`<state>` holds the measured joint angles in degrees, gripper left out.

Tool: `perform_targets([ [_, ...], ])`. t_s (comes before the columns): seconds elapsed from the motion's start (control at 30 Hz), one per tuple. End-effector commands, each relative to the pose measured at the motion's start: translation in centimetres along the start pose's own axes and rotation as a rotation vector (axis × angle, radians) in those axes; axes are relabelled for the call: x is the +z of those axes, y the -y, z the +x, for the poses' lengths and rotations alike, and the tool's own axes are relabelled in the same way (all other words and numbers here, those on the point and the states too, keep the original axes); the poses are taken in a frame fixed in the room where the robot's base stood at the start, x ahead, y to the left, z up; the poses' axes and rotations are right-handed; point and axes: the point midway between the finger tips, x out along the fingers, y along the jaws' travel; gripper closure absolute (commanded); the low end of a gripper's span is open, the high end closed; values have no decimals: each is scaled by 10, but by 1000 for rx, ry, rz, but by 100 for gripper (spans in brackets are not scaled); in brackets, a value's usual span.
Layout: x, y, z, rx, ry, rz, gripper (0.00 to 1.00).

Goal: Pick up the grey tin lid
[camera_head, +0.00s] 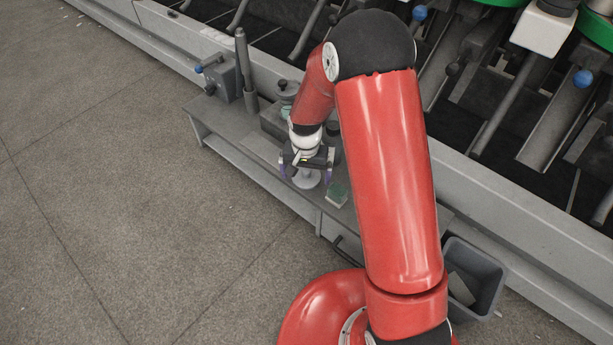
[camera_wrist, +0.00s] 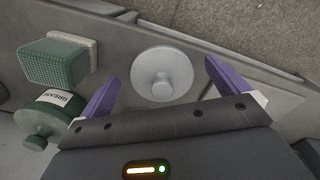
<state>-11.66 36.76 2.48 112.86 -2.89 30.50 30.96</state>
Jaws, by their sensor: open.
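The grey tin lid (camera_wrist: 150,64) is a round, pale grey disc with a knob at its middle. It lies knob up on the grey bench (camera_wrist: 125,58), and in the head view it shows partly below my gripper (camera_head: 306,175). In the wrist view my gripper (camera_wrist: 163,78) is open, with one purple finger on each side of the lid. The fingertips look apart from the lid, and nothing is held. How high they are above the bench is hard to tell.
A green scouring block (camera_wrist: 55,62) and a green tin labelled GREASE (camera_wrist: 55,105) are left of the lid in the wrist view. The bench's front edge is close to the lid. A grey bin (camera_head: 485,268) stands beyond the bench's right end.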

Motion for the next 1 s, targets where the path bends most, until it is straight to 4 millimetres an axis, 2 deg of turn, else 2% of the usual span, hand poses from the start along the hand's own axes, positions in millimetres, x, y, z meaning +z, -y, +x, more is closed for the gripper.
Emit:
perform_targets([
  [0.23,0,0,4,-1,-1,0,0],
  [0.6,0,0,4,-1,-1,0,46],
  [0.83,0,0,3,-1,-2,0,46],
  [1.0,-1,0,-7,-1,-2,0,46],
])
